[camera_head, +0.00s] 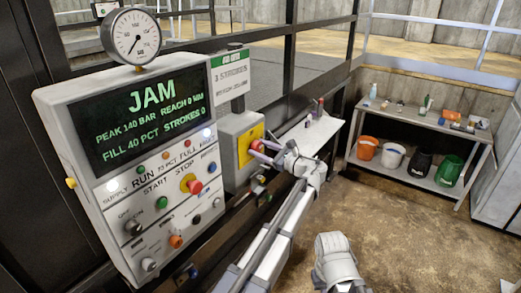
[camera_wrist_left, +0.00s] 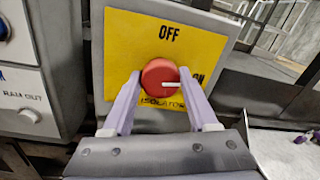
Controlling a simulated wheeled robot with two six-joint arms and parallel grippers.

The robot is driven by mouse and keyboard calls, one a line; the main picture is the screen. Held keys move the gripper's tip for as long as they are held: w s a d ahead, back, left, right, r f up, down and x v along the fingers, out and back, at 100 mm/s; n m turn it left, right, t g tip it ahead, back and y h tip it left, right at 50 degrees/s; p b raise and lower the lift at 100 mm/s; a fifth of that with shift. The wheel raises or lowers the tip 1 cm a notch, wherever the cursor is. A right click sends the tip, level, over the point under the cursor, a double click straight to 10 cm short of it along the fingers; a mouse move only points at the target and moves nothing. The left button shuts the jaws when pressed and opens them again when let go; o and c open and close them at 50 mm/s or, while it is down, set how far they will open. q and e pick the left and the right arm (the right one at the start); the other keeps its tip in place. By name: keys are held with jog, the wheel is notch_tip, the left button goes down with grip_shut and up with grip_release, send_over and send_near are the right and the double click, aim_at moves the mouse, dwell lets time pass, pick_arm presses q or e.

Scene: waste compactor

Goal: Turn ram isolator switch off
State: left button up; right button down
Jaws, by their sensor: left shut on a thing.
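The ram isolator switch is a red round knob (camera_wrist_left: 160,75) on a yellow plate (camera_wrist_left: 125,60) marked OFF at the top and ON at the right. The white mark on the knob points right, toward ON. In the head view the yellow plate (camera_head: 244,147) is on a grey box (camera_head: 228,150) to the right of the main panel. My left gripper (camera_wrist_left: 160,88) is shut on the knob, one lilac finger on each side; it also shows in the head view (camera_head: 261,153). My right gripper's fingers are not in view.
The control panel (camera_head: 125,180) with a JAM screen (camera_head: 145,115) and several buttons stands at the left, with a pressure gauge (camera_head: 136,36) on top. A small white shelf (camera_head: 312,135) lies beyond my left gripper. A rack (camera_head: 430,130) with buckets stands at the back right.

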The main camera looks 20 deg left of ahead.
pick_arm(q)
jog(key=n, duration=0.4)
jog(key=shift+f+n, duration=0.1)
jog(key=shift+n, duration=0.2)
jog(key=n+b, duration=0.1)
jog(key=n, duration=0.2)
jog(key=shift+n, duration=0.4)
jog(key=n, duration=0.4)
jog(key=shift+f+n+g+y, duration=0.1)
jog(key=shift+n+g+y, duration=0.2)
jog(key=shift+n, duration=2)
jog(key=o, duration=1.4)
jog(key=shift+b+v, duration=0.45)
jog(key=shift+v, duration=3.5)
jog(key=shift+f, duration=0.1)
